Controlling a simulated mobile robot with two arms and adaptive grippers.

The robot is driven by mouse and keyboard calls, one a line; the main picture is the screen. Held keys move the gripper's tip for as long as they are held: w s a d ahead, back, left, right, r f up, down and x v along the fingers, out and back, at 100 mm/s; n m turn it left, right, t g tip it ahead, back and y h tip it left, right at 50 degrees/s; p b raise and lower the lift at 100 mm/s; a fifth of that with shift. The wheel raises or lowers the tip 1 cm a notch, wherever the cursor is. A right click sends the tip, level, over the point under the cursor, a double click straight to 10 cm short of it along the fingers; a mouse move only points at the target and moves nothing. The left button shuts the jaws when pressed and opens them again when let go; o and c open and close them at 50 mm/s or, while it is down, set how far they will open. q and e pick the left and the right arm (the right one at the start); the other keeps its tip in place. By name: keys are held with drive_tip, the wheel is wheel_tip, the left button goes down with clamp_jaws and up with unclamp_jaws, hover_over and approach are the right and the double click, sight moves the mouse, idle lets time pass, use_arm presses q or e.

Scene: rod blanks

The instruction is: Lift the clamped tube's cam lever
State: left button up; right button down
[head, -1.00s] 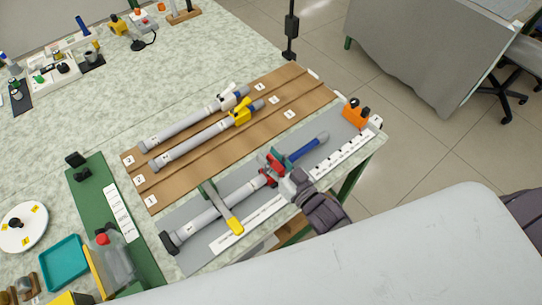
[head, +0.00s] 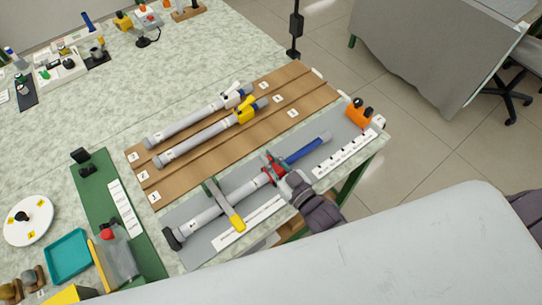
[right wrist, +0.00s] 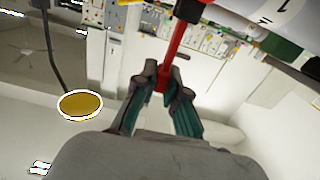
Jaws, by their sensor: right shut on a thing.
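The clamped tube (head: 198,218) is grey with a blue inner rod (head: 305,150). It lies along the grey plate at the table's front edge, under a yellow-tipped clamp arm (head: 236,220). My right gripper (head: 279,174) is at its red collar (head: 268,161). In the right wrist view the gripper (right wrist: 164,78) is shut on the red cam lever (right wrist: 175,40), with the lever's end between the fingertips. In the head view the gripper partly hides the lever. My left gripper is not in view.
Two more tubes, with a white lever (head: 232,92) and a yellow lever (head: 245,112), lie on the brown grooved board (head: 295,90) behind. An orange block (head: 360,113) stands at the plate's right end. A green stand (head: 100,205) and teal tray (head: 68,257) are left.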

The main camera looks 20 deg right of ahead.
drive_tip(key=c, duration=1.2)
unclamp_jaws()
drive_tip(key=v, duration=1.2)
